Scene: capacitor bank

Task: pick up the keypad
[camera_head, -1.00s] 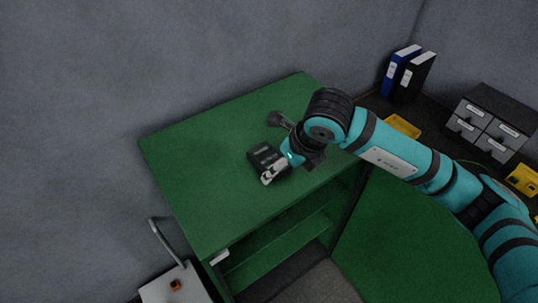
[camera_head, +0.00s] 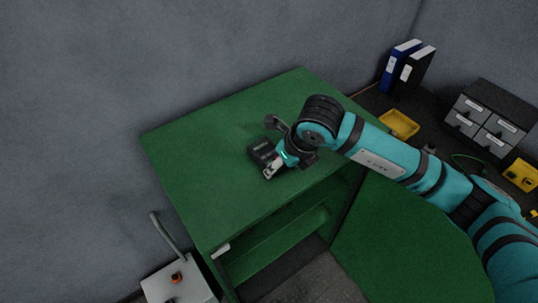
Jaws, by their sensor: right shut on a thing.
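The keypad (camera_head: 260,151) is a small dark block with a lighter panel on its top. It is on or just above the green cabinet top (camera_head: 200,190); I cannot tell whether it touches the surface. My right gripper (camera_head: 270,163) is shut on the keypad, with its pale fingertip at the keypad's near side. My right wrist covers part of the keypad's right side. My left gripper is not in view.
A grey box with a red button (camera_head: 177,277) stands at the lower left. Blue and black binders (camera_head: 399,58), a yellow tray (camera_head: 399,124) and a grey drawer unit (camera_head: 491,119) stand at the right. The cabinet top's left part is clear.

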